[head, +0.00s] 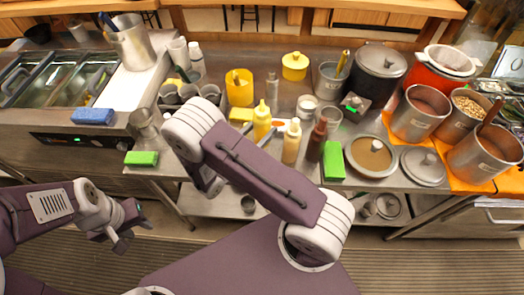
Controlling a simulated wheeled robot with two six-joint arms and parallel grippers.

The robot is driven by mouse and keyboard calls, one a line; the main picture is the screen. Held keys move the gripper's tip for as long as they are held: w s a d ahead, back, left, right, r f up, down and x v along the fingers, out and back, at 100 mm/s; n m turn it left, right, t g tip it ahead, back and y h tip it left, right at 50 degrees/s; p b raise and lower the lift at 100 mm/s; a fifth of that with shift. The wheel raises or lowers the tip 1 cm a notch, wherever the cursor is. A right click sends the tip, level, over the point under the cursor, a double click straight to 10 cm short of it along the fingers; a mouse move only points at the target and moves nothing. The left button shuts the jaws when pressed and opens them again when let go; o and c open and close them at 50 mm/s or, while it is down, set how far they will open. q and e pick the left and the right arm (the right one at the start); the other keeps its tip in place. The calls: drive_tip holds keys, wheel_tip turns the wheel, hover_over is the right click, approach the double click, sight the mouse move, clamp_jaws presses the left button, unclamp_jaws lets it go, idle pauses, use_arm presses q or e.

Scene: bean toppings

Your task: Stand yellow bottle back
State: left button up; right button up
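The yellow squeeze bottle (262,121) stands upright on the steel counter, near its middle. A cream bottle (291,143) and a dark brown bottle (316,141) stand upright to its right. My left gripper (128,239) is at the lower left, in front of and below the counter's front edge. Its fingers look apart with nothing between them. It is well away from the yellow bottle. My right arm crosses the middle of the view, just left of and in front of the bottles. Its gripper is hidden behind the arm.
Green sponges (141,158) (334,162) lie near the front edge. A yellow container (239,88) and a yellow lidded pot (295,66) stand behind the bottles. A blue sponge (93,116) lies at left.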

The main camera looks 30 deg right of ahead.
sight(256, 140)
wheel_tip(256, 140, down, 3)
drive_tip(key=shift+w+f, duration=0.1)
drive_tip(key=shift+w, duration=0.05)
wheel_tip(256, 140, down, 4)
drive_tip(key=shift+r, duration=0.15)
drive_tip(key=shift+f, duration=0.2)
drive_tip(key=shift+f, duration=0.1)
drive_tip(key=shift+f+b, duration=0.15)
drive_tip(key=shift+b, duration=0.2)
drive_tip(key=o, duration=0.7)
